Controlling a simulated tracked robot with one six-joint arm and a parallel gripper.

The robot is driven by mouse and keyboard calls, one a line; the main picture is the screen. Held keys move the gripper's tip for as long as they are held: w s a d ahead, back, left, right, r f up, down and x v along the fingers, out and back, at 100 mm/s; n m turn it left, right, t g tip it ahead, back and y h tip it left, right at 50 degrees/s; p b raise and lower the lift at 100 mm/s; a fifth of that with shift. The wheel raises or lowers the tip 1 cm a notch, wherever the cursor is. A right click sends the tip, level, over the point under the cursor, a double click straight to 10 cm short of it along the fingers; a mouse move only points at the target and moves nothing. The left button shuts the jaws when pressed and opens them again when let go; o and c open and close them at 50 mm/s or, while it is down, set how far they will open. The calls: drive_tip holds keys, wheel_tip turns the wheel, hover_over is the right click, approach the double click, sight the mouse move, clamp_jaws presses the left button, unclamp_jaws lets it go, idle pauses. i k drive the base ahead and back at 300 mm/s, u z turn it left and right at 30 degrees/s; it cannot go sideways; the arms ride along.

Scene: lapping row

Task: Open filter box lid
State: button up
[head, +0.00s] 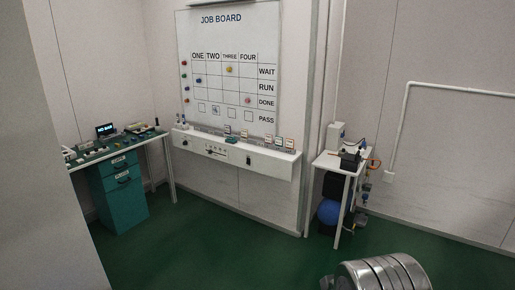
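I cannot pick out a filter box or its lid for certain. A small white table (328,161) stands right of the centre against the wall. On it are a pale upright box (335,136) and a dark device with a light top (350,158), both too small to tell apart in detail. Under it are a blue round object (327,212) and a dark object partly hidden by the table legs. My gripper is not in view.
A job board (229,70) hangs above a long white ledge unit (235,156). A workbench (95,157) with teal drawers (119,194) stands at left. Green floor (225,235) is open between. A ribbed silvery cylinder at the bottom right is cut off; I cannot tell what it is.

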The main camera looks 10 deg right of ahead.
sight(355, 159)
drive_tip(key=z, duration=0.05)
drive_tip(key=i, duration=1.8)
drive_tip(key=z, duration=0.45)
drive_tip(key=i, duration=2.1)
drive_tip(key=z, duration=0.3)
